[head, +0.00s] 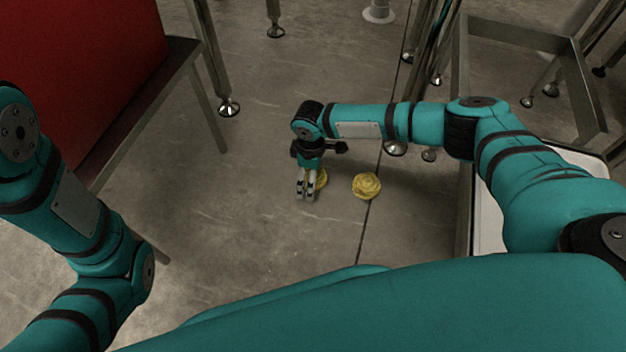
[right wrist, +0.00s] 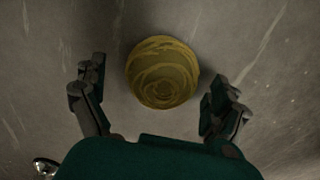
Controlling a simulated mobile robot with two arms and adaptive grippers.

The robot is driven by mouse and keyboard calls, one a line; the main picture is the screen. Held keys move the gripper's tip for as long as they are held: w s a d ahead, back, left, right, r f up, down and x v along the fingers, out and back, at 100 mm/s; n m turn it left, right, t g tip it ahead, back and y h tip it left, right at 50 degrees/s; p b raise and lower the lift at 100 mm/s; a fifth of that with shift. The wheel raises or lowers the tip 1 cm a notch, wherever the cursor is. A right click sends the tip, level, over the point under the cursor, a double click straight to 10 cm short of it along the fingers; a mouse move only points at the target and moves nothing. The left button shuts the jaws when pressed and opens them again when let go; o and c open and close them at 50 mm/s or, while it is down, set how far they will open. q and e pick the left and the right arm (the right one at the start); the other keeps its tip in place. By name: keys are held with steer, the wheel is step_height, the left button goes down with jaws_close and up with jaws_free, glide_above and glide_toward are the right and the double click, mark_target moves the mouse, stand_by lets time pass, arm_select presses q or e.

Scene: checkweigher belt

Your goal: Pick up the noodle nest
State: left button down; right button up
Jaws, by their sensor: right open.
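A yellow noodle nest (head: 321,179) lies on the floor, partly hidden behind my right gripper (head: 306,195). A second round yellow noodle nest (head: 366,186) lies on the floor a little to the right and shows whole. In the right wrist view one nest (right wrist: 162,72) sits between and slightly beyond the spread fingers. It looks to be the one beside the gripper. Both fingers stand apart from it, with bare floor on each side. The right gripper points down, open and empty. My left gripper is out of view; only its arm shows at the left.
A metal frame with a pale tray (head: 488,222) stands at the right, under my right arm. A red box-like body (head: 85,70) on a metal stand is at the upper left. Several metal legs with round feet stand at the back. The floor around the nests is clear.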

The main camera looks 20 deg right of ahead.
steer(key=shift+r, duration=0.1)
steer(key=c, duration=1.3)
steer(key=shift+c, duration=0.2)
